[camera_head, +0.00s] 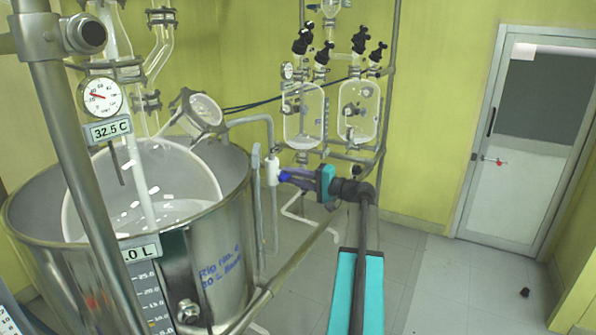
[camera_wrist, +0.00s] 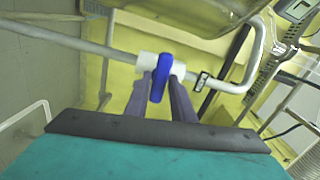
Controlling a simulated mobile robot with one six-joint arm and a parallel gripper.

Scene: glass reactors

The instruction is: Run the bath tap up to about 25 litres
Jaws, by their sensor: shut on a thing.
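The bath (camera_head: 222,255) is a large steel vessel at the left of the head view, with a glass vessel inside. Its litre display (camera_head: 141,253) shows ".0 L"; the leading digits are hidden behind a metal pole. A level scale (camera_head: 152,295) with a "25.0" mark sits below it. The tap (camera_head: 272,170) is a white valve body on a bent pipe beside the bath's right rim. Its blue handle (camera_wrist: 160,76) shows in the wrist view, lying across the white body. My gripper (camera_head: 291,177) is shut on the blue handle; the fingers flank it in the wrist view (camera_wrist: 163,92).
A dial thermometer (camera_head: 102,97) has a display (camera_head: 109,130) reading 32.5 C. Two glass vessels (camera_head: 305,115) hang on a frame behind the tap. A metal pole (camera_head: 75,170) stands in front of the bath. The floor (camera_head: 425,270) towards the door (camera_head: 525,140) is mostly clear.

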